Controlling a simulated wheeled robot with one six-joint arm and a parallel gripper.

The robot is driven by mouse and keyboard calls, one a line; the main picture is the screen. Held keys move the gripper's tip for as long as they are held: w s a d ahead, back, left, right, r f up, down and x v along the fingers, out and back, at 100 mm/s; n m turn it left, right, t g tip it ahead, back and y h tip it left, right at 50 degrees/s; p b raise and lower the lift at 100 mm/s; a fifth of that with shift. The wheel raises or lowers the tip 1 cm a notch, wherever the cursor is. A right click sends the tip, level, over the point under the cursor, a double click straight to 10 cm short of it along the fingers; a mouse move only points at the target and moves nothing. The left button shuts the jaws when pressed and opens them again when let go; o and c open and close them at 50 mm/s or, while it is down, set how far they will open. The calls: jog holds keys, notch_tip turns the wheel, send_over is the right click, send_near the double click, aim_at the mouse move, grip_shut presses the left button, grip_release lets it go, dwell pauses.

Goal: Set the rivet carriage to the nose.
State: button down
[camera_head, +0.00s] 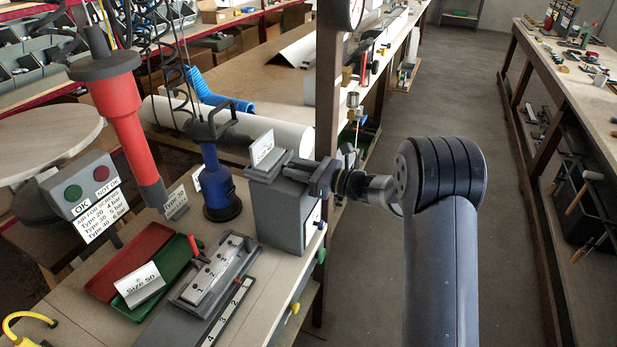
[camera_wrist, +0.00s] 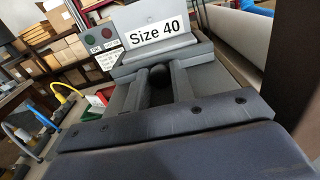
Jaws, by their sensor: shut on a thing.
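My gripper (camera_head: 322,177) reaches in from the right and is shut on a grey block with a white "Size 40" sign (camera_head: 262,150). The sign also shows in the wrist view (camera_wrist: 154,29), with a dark round part (camera_wrist: 160,73) between the fingers. The block is at the top of a grey box (camera_head: 283,213); I cannot tell whether it touches it. A slotted grey fixture (camera_head: 214,272) with numbered white blocks lies on the bench beside a number scale (camera_head: 228,310). I cannot tell which part is the rivet carriage. A blue tool (camera_head: 220,190) stands left of the box.
A red tray (camera_head: 130,262) and a green tray with a "Size 50" sign (camera_head: 140,286) lie on the bench. A red tool (camera_head: 118,110) hangs above it. A button box (camera_head: 85,190) stands left. A post (camera_head: 328,80) rises behind my gripper. The aisle floor is clear.

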jog(key=shift+a+r, duration=0.1)
jog(key=shift+r, duration=0.05)
jog(key=c, duration=1.4)
grip_release()
jog(key=shift+w+a, duration=0.1)
jog(key=shift+a, duration=0.1)
jog(key=shift+c, duration=0.2)
jog(key=shift+o, duration=1)
jog(key=shift+d, duration=0.1)
jog(key=b+v, duration=0.2)
jog(key=v, duration=0.9)
jog(key=shift+a, duration=0.2)
